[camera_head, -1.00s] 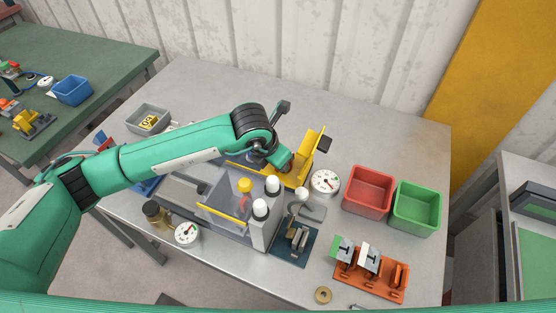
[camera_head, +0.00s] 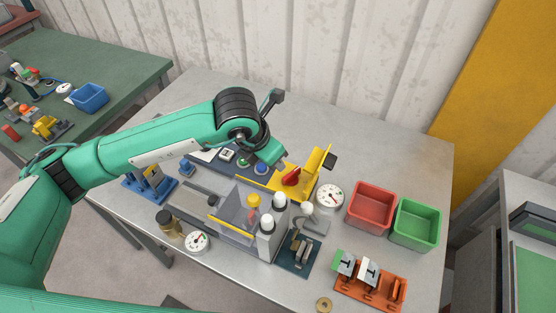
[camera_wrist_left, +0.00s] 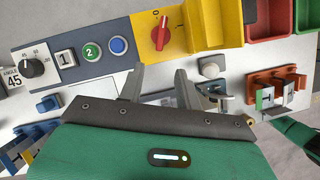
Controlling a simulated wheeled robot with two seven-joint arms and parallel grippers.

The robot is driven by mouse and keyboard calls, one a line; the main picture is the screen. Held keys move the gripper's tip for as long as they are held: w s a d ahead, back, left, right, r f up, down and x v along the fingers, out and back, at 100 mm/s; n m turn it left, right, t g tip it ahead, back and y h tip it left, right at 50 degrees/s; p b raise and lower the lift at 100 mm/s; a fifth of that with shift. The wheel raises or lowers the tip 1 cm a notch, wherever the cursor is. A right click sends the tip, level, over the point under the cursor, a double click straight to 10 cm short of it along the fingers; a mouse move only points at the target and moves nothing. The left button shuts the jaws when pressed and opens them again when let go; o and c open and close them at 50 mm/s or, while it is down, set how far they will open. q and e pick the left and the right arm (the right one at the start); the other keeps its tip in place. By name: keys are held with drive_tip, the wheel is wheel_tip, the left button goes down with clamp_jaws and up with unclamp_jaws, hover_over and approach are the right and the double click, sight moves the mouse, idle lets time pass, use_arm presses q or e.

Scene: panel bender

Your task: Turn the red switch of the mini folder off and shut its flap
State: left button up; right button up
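The mini folder's yellow end housing (camera_head: 314,168) carries the red switch (camera_head: 291,177).
A dial gauge (camera_head: 329,197), a red bin (camera_head: 370,206), a green bin (camera_head: 417,222) and an orange rack (camera_head: 370,281) lie to the right. The table's back is clear.

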use_arm(q)
drive_tip(key=shift+v, duration=0.85)
